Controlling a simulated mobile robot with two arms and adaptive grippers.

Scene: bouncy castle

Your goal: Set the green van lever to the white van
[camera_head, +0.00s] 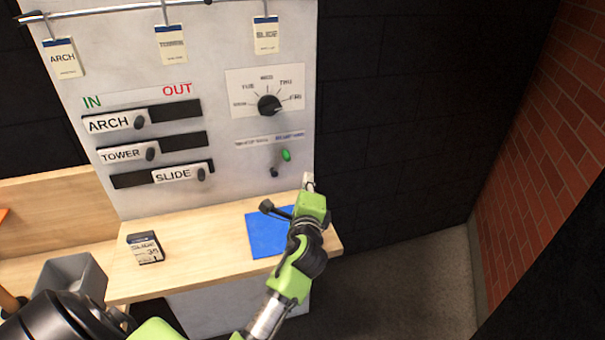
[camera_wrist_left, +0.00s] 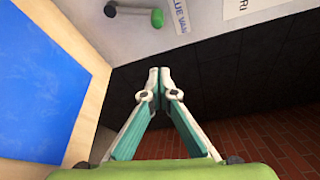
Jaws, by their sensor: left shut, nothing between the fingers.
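The lever with a green knob (camera_head: 286,155) sits on the white panel, leaning up and right from its pivot. It also shows at the top of the left wrist view (camera_wrist_left: 157,18), next to a label reading BLUE VAN (camera_wrist_left: 180,14). In the head view, a small label strip (camera_head: 270,141) lies above the lever, too small to read surely. My left gripper (camera_head: 308,182) is shut and empty, right of and below the knob, apart from it. Its closed fingertips (camera_wrist_left: 158,76) show in the wrist view. My right gripper is not in view.
A rotary dial (camera_head: 269,105) is above the lever. ARCH, TOWER and SLIDE sliders (camera_head: 180,174) are to the left. A blue mat (camera_head: 262,238) and a dark card box (camera_head: 145,248) lie on the wooden shelf (camera_head: 190,255). A brick wall (camera_head: 550,140) stands right.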

